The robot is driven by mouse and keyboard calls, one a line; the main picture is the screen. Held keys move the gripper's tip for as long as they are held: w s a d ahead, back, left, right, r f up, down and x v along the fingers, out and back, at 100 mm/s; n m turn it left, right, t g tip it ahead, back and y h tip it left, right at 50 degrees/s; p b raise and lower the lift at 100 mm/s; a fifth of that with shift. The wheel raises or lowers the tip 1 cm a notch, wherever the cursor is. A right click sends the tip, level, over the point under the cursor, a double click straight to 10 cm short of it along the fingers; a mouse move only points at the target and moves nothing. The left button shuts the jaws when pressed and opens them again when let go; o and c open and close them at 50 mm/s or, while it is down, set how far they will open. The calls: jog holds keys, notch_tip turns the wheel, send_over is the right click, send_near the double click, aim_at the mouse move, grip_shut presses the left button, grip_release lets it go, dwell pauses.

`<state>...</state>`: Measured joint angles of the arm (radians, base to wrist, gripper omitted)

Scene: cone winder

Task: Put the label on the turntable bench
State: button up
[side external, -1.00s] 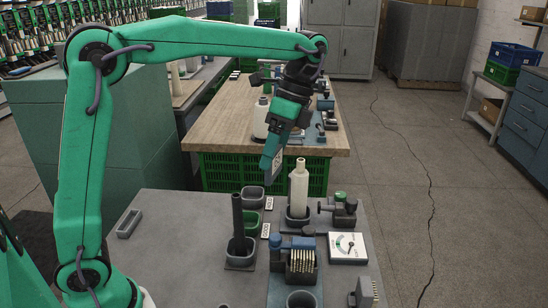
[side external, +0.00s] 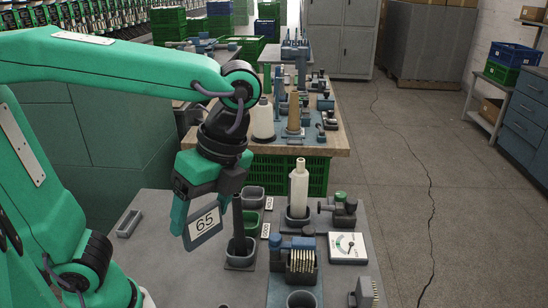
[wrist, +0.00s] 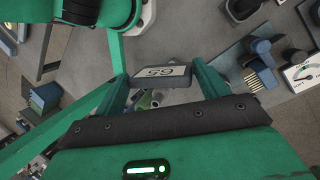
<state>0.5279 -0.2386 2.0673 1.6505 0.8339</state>
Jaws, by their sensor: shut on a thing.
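The label (side external: 205,222) is a small grey plate with a white face reading "65". My gripper (side external: 190,222) is shut on it and holds it tilted above the left part of the near grey bench (side external: 150,262). In the wrist view the label (wrist: 163,72) spans between the two fingers of my gripper (wrist: 162,84). A wooden-topped bench (side external: 336,142) stands behind, with spindles and small blue devices on it. I cannot tell from the pictures which bench is the turntable bench.
A dark upright rod (side external: 238,225) in a grey cup stands just right of the label. A white bobbin (side external: 298,190), a dial gauge (side external: 347,247) and a pin block (side external: 301,265) stand further right. A small grey tray (side external: 129,222) lies left; bare surface lies around it.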

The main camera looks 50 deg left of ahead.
send_over(215, 304)
jog(key=s+d, duration=0.2)
jog(key=d, duration=0.2)
notch_tip(215, 304, down, 15)
jog(key=shift+w+f, duration=0.15)
jog(key=shift+f, duration=2.8)
jog(key=shift+f, duration=0.1)
jog(key=shift+f, duration=1.65)
jog(key=o, duration=1.1)
jog(key=shift+f, duration=0.1)
jog(key=v, duration=1.2)
